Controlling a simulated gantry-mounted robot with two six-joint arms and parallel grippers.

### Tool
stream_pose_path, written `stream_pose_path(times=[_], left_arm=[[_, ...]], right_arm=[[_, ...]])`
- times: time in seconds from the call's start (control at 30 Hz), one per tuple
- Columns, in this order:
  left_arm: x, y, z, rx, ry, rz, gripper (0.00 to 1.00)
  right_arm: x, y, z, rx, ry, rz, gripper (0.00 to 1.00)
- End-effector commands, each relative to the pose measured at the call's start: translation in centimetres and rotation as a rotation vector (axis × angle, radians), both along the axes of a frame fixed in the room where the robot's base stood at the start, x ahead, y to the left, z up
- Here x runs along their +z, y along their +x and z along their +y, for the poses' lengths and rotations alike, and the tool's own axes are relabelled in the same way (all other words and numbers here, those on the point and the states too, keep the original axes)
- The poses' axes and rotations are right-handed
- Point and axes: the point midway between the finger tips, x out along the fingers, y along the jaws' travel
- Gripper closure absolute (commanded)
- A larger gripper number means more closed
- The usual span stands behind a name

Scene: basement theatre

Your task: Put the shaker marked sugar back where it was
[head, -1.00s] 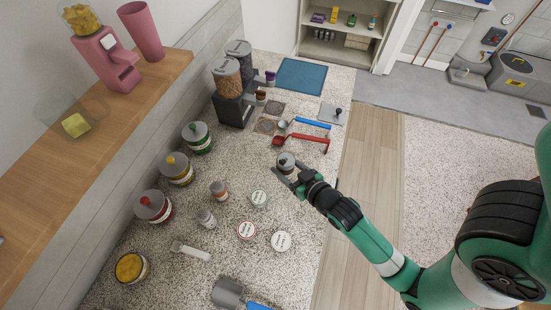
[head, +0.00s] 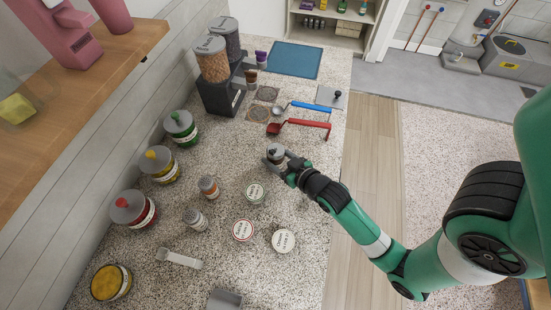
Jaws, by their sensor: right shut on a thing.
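My right gripper (head: 279,159) is shut on a small shaker (head: 275,150) with a grey top, over the speckled counter, just beyond the green-rimmed round disc (head: 255,193). Its label is too small to read, and the fingers hide part of it. I cannot tell whether its base touches the counter. Two other shakers stand to the left: one with an orange-brown body (head: 208,187) and a paler one (head: 195,219). Their markings are not readable. My left gripper is not in view.
Lidded jars with green (head: 182,128), yellow (head: 159,164) and red (head: 132,208) knobs line the wall. A red-rimmed disc (head: 243,230) and a white disc (head: 284,241) lie nearer.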

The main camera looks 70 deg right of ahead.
Motion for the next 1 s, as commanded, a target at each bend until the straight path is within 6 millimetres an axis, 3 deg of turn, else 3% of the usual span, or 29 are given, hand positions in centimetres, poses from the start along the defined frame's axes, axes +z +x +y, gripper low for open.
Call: stream_pose_path(times=[0.13, 0.17, 0.3, 0.67, 1.0], left_arm=[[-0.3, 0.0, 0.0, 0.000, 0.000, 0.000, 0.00], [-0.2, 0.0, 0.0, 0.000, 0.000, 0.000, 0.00], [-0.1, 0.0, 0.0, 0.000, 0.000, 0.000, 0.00], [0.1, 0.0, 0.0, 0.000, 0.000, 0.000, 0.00], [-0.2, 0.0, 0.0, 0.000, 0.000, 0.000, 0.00]], right_arm=[[-0.4, 0.0, 0.0, 0.000, 0.000, 0.000, 0.95], [-0.3, 0.0, 0.0, 0.000, 0.000, 0.000, 0.29], [-0.3, 0.0, 0.0, 0.000, 0.000, 0.000, 0.05], [0.2, -0.1, 0.1, 0.000, 0.000, 0.000, 0.05], [2.7, -6.0, 3.6, 0.003, 0.001, 0.004, 0.05]])
